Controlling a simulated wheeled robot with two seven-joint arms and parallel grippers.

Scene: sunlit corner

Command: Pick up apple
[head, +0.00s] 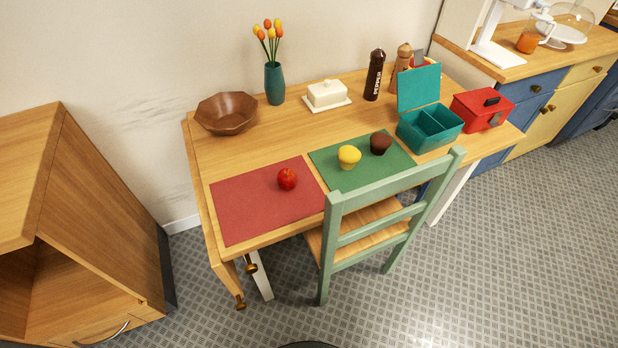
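A small red apple (287,179) sits on the red placemat (245,212) on the wooden table, near the mat's right side. It is fully visible and nothing touches it from above. Neither of my grippers is in view.
A green chair (372,235) stands at the table's front. A wooden cabinet (95,215) is at left.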

